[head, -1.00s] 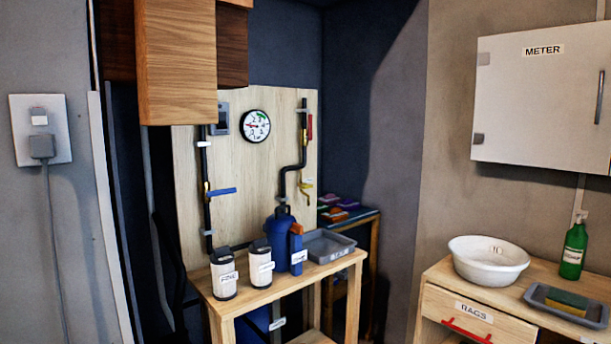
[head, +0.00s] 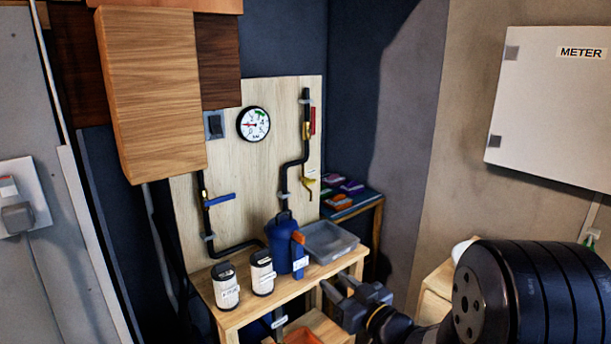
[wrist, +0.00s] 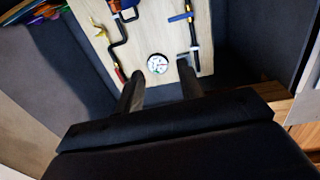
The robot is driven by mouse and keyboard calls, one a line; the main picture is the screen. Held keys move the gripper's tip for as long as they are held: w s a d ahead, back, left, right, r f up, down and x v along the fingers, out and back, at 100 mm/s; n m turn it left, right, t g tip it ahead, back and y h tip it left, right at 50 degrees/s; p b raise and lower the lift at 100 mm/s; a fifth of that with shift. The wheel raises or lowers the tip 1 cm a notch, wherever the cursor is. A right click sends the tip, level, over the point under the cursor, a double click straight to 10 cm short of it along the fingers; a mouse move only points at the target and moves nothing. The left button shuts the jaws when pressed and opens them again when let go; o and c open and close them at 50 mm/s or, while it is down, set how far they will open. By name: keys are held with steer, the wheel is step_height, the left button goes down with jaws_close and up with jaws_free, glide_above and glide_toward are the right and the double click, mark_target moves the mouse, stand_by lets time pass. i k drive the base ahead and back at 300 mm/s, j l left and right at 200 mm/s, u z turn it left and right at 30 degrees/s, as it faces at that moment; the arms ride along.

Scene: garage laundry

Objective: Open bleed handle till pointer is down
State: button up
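The round white gauge (head: 253,124) hangs on the wooden board; its red pointer points left and a green band is at its upper right. On the right-hand pipe are a red handle (head: 312,121), hanging vertical, and a lower yellow handle (head: 308,188) beside a small tag too small to read. A blue handle (head: 219,200) lies roughly level on the left pipe. I cannot read which is the bleed handle. My gripper (head: 338,292) is low in front of the bench, apart from all handles. In the wrist view its two fingers (wrist: 160,88) are spread and empty, and the board appears inverted.
A bench (head: 250,308) below the board holds two white canisters (head: 228,290), a blue housing (head: 281,240) and a grey tray (head: 329,243). A wooden cabinet (head: 153,90) overhangs at upper left. A meter box (head: 550,110) is at right.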

mark_target(307, 181)
steer(key=i+l, duration=0.1)
steer(key=i, duration=0.45)
steer(key=i+l+u, duration=0.1)
steer(key=i, duration=0.45)
steer(key=i+l, duration=0.2)
steer(key=i, duration=0.4)
steer(key=j+u, duration=0.05)
